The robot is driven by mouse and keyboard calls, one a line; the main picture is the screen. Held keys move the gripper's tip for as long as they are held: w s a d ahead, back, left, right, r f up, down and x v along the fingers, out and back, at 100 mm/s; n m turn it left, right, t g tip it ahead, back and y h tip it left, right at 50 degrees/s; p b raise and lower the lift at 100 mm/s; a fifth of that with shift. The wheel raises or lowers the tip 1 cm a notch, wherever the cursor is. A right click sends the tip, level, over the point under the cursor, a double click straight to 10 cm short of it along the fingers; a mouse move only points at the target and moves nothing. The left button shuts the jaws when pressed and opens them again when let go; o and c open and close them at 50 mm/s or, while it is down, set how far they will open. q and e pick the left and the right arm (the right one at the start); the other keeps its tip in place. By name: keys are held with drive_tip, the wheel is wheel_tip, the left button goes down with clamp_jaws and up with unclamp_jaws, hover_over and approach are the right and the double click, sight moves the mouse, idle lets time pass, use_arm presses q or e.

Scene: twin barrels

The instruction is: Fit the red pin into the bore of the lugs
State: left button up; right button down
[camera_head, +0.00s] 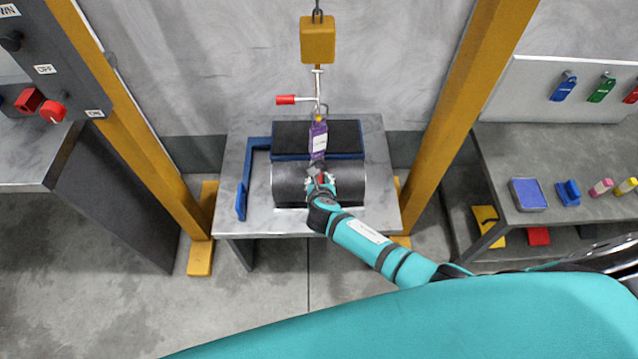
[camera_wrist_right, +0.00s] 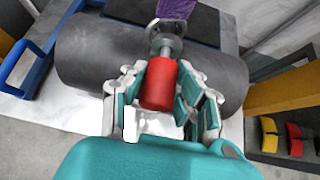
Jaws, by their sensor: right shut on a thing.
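The red pin (camera_wrist_right: 160,84) shows in the right wrist view as a short red cylinder between my fingers. My right gripper (camera_wrist_right: 161,90) is shut on it. In the head view my right gripper (camera_head: 319,184) is over the dark barrel (camera_head: 352,183), and only a little red shows between its fingers. The pin's far end meets grey metal lugs (camera_wrist_right: 166,38) on top of the barrel. I cannot tell whether its tip is inside the bore. My left gripper is not in view.
The barrel lies on a grey table (camera_head: 383,145) beside a blue frame (camera_head: 243,190) and a black pad. A yellow hoist block (camera_head: 317,40) hangs above, with a red-handled lever (camera_head: 286,100) below it. Yellow posts (camera_head: 455,110) flank the table.

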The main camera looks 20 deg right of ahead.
drive_tip(key=shift+w+d, duration=0.15)
drive_tip(key=shift+w, duration=0.3)
drive_tip(key=c, duration=0.9)
unclamp_jaws()
drive_tip(key=shift+c, duration=0.2)
drive_tip(key=shift+s, duration=0.1)
drive_tip(key=v, duration=1.2)
